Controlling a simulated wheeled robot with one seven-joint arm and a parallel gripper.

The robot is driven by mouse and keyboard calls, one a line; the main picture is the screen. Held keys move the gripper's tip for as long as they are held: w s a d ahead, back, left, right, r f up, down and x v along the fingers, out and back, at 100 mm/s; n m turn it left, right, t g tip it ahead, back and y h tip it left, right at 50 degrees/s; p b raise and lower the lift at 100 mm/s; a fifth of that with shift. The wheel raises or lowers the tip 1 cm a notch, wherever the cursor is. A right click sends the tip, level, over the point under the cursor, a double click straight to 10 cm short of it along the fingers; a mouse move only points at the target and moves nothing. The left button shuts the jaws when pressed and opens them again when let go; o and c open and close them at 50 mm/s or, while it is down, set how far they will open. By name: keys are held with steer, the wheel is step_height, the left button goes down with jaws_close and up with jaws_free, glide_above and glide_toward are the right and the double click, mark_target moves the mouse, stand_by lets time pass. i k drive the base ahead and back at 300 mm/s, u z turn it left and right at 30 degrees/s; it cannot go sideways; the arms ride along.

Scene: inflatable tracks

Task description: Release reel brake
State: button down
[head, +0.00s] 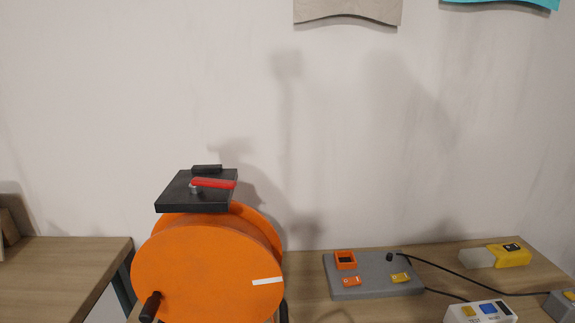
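An orange cable reel (205,275) stands at the lower middle left in the head view, with a white mark on its face and a black crank handle (150,306) at its lower left. A dark plate (180,195) sits above the reel. On the plate is a red lever (214,183), lying nearly flat and pointing right from a small grey pivot. A black block (207,168) is at the plate's back edge. My gripper is not in the picture.
A grey board (375,288) with orange and yellow parts lies on the wooden table right of the reel. A yellow and grey device (500,255), a white button box (480,312) and a black cable are further right. Another wooden surface (60,265) is at left.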

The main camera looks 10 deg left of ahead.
mark_target(196, 184)
steer(key=z, duration=0.45)
steer(key=k, duration=0.9)
steer(key=u, duration=0.35)
steer(key=i, duration=0.5)
